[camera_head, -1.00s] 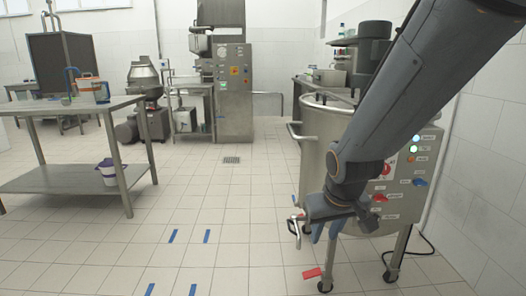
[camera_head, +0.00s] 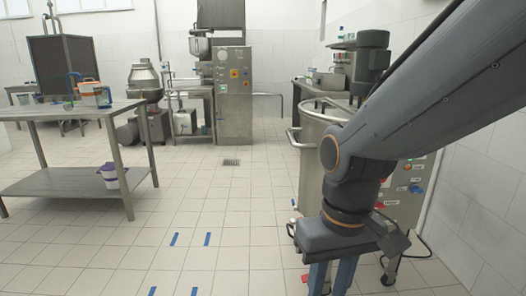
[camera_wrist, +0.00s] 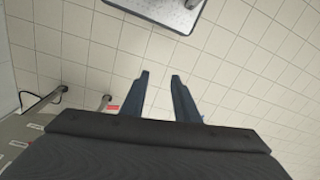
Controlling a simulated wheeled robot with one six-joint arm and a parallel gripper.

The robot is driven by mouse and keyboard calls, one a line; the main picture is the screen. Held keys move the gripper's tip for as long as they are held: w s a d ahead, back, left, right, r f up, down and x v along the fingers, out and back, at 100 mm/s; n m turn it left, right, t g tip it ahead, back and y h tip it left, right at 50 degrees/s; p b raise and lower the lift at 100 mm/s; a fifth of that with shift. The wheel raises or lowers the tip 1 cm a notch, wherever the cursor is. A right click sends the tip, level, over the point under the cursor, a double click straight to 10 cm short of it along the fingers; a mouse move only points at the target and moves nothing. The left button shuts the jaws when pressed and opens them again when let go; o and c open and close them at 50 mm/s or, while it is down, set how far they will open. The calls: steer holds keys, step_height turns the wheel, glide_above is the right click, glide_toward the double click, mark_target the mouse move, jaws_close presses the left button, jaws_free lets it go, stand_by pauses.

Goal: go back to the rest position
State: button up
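My gripper (camera_head: 331,278) hangs at the lower right of the head view, in front of the steel cup filler tank (camera_head: 312,172). Its two blue fingers point down and are cut off by the lower picture edge. In the wrist view my gripper (camera_wrist: 160,75) shows two blue fingers with a clear gap between the tips. Only floor tiles show between them, and nothing is held. My arm hides much of the tank and its control panel (camera_head: 408,185).
A steel table (camera_head: 62,112) with a lower shelf stands at the left, with a white bucket (camera_head: 112,175) on the shelf. Steel machines (camera_head: 234,95) stand at the back. The tiled floor (camera_head: 225,190) in the middle is clear, with blue tape marks. A red pedal (camera_wrist: 113,107) is near the tank's legs.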

steer(key=d+r+m+p, duration=0.2)
steer(key=d+r+p, duration=0.6)
steer(key=p, duration=0.7)
steer(key=shift+s+d+r+m+h+p, duration=0.2)
steer(key=shift+s+r+m+h+p, duration=0.15)
steer(key=shift+r, duration=0.35)
steer(key=shift+w, duration=0.1)
